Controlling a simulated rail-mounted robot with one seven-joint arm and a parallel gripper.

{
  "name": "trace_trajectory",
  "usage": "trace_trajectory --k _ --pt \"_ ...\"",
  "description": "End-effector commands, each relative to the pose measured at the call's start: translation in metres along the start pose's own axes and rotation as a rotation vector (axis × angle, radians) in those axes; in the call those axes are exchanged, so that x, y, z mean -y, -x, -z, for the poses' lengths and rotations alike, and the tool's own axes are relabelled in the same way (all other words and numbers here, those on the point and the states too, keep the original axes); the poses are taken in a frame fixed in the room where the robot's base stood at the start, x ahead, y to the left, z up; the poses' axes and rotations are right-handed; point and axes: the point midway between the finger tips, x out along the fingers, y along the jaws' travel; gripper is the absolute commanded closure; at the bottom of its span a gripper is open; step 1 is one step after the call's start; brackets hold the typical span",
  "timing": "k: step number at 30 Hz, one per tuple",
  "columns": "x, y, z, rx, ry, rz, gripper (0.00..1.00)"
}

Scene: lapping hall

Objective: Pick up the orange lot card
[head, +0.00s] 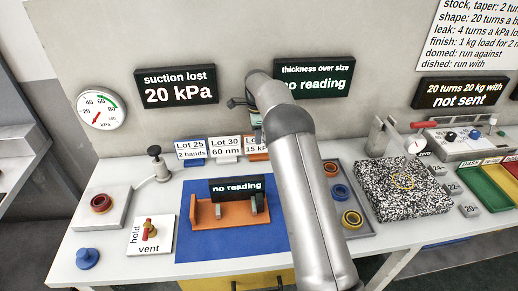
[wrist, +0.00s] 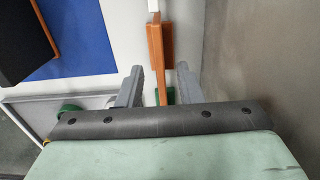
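The orange lot card (head: 257,152) stands at the back of the bench, right of the two blue and grey lot cards, partly hidden by my arm in the head view. In the wrist view the orange lot card (wrist: 161,84) is seen edge-on as a thin strip on a small orange foot. My gripper (wrist: 160,69) is open, with one grey finger on each side of the card and a visible gap on both sides. In the head view the fingers are hidden behind my arm.
The Lot 25 card (head: 191,148) and Lot 30 card (head: 225,148) stand close on the left. A blue mat (head: 190,240) with an orange fixture (head: 230,213) lies in front. A speckled plate (head: 400,200) is at right. The wall is close behind the cards.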

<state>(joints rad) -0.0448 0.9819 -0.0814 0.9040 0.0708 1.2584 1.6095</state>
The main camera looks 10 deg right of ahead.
Motion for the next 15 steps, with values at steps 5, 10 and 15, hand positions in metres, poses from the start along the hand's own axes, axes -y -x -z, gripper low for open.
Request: trace_trajectory --k 5,10,15 --pt "0.0 -0.016 0.003 0.0 0.0 -0.003 0.67" --pt "0.001 -0.042 0.006 0.001 -0.001 -0.004 0.67" --pt "0.001 -0.052 0.006 0.001 -0.001 -0.002 0.67"
